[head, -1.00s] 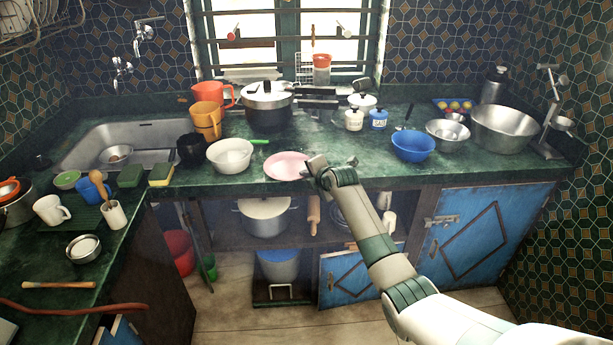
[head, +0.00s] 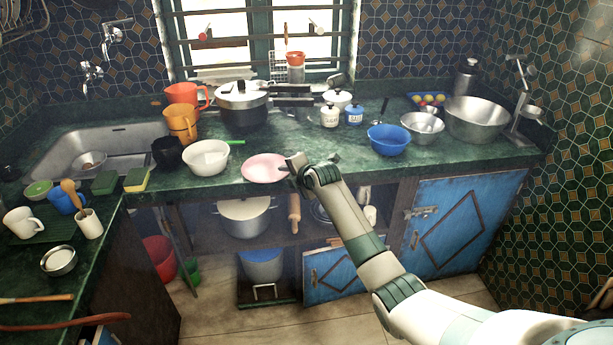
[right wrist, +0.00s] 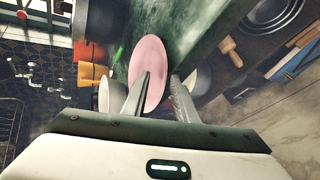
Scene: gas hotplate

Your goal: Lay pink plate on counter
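The pink plate (head: 263,168) appears to lie flat on the green counter (head: 350,176), near its front edge and right of the white bowl. My right gripper (head: 314,160) is at the plate's right side, its fingers spread apart. In the right wrist view the plate (right wrist: 151,58) shows beyond the open fingers (right wrist: 161,76). The left finger overlaps the plate in that picture, and the right finger is near its edge. I cannot tell whether either finger touches it. My left gripper is out of view.
A white bowl (head: 206,156) with a green-handled utensil is left of the plate. A pressure cooker (head: 243,108) stands behind. A blue bowl (head: 389,140) is to the right. The counter between the plate and blue bowl is mostly clear. A blue cabinet door (head: 335,272) is below.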

